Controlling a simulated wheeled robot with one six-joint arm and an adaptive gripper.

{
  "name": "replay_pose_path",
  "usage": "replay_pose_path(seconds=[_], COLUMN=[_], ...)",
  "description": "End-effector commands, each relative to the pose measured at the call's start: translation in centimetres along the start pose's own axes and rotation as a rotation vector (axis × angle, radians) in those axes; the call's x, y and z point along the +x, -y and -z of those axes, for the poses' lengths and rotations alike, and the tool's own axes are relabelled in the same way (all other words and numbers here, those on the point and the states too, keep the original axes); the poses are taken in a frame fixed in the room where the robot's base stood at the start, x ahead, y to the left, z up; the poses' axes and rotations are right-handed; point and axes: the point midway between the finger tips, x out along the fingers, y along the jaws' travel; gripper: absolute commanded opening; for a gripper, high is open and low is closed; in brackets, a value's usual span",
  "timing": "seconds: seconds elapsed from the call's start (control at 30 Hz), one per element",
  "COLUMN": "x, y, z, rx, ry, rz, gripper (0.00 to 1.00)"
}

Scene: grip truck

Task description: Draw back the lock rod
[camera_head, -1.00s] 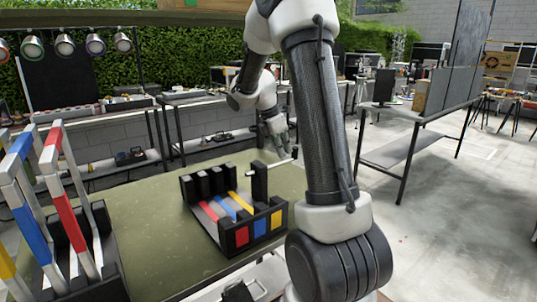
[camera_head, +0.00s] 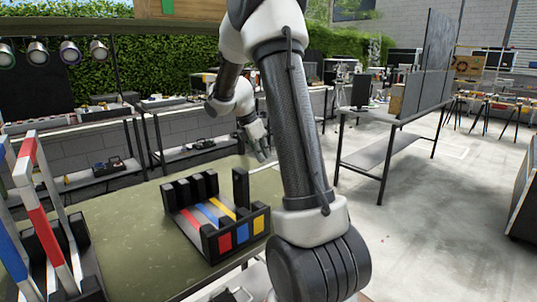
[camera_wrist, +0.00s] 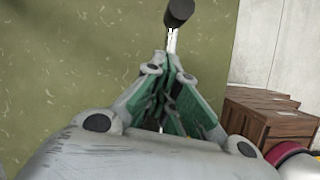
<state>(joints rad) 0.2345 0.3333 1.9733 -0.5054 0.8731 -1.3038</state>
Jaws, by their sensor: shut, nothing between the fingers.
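The lock rod (camera_wrist: 172,40), a thin pale bar with a black knob (camera_wrist: 180,12) at its far end, shows at the top of the wrist view. It lies in line with the tips of my gripper (camera_wrist: 168,62); I cannot tell whether they touch. The fingers are together with nothing between them. In the head view my gripper (camera_head: 263,152) hangs over the bench, behind and right of the black upright post (camera_head: 241,187) on the black rack (camera_head: 208,245). The rod cannot be made out in the head view; my arm may hide it.
The green bench top (camera_head: 130,225) has free room left of the rack. A frame with coloured bars (camera_head: 38,222) stands at the front left. A wooden crate (camera_wrist: 272,122) is at the right of the wrist view.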

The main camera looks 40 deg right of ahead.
Motion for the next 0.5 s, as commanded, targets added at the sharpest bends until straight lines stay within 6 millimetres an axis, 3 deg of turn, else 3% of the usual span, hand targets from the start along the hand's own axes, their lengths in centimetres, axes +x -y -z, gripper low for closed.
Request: replay_pose_path(seconds=[0.03,0.3,0.5], x=[-0.3,-6.9,-9.5], y=[-0.2,-0.2,-0.2], z=[0.9,0.6,0.6], rx=[-0.003,0.001,0.002], ry=[0.000,-0.001,-0.001], rz=[-0.001,-0.004,-0.002], gripper=[0.00,0.00,0.00])
